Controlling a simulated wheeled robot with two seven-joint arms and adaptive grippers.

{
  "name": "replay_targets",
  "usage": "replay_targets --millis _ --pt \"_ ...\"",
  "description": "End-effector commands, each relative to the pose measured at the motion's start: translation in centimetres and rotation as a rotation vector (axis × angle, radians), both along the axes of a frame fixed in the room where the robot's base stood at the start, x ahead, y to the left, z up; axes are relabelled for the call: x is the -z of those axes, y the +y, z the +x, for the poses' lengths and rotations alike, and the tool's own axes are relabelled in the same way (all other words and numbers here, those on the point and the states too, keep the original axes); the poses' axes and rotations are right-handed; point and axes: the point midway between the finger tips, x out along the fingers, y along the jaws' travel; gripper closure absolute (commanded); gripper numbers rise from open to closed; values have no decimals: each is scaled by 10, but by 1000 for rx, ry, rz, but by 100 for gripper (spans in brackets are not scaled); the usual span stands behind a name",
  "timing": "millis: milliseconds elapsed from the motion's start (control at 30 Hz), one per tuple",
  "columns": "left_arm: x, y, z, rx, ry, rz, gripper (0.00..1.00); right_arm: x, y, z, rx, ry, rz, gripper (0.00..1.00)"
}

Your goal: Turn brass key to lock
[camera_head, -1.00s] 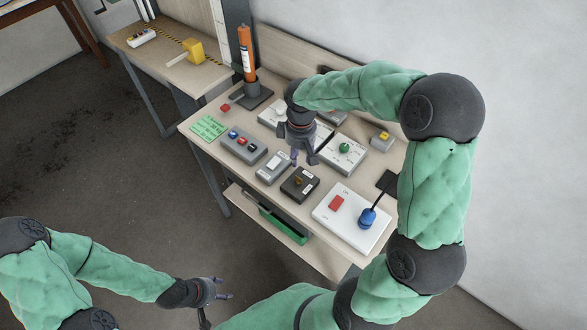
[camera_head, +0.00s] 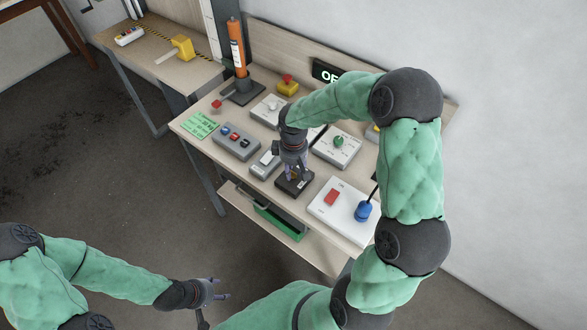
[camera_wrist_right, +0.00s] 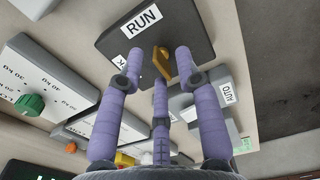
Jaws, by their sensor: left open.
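The brass key (camera_wrist_right: 162,62) stands on a black switch box (camera_wrist_right: 195,22) with a RUN label in the right wrist view. A second label beside the key is partly hidden by a finger. In the head view the black box (camera_head: 304,185) sits near the front edge of the bench. My right gripper (camera_wrist_right: 158,72) is over the box, its purple fingers spread on different sides of the key with gaps showing. It also shows in the head view (camera_head: 291,176), where it mostly covers the key. My left gripper (camera_head: 222,290) is open and empty, low in front of the bench.
A grey panel with a green knob (camera_head: 338,141) is behind. An orange cylinder (camera_head: 237,48) stands at the back.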

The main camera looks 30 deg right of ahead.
Motion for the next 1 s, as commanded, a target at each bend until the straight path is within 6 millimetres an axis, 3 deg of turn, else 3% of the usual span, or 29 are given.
replay_targets --millis 33,167,633,1000 --pt "0 0 0 0 0 0 46 0 0 0 0 0 0 65" --pt "0 0 0 0 0 0 46 0 0 0 0 0 0 100" --pt "-4 0 0 0 0 0 46 -1 0 0 -46 1 1 100" --pt "-24 0 0 0 0 0 46 -3 0 1 -308 1 0 100"
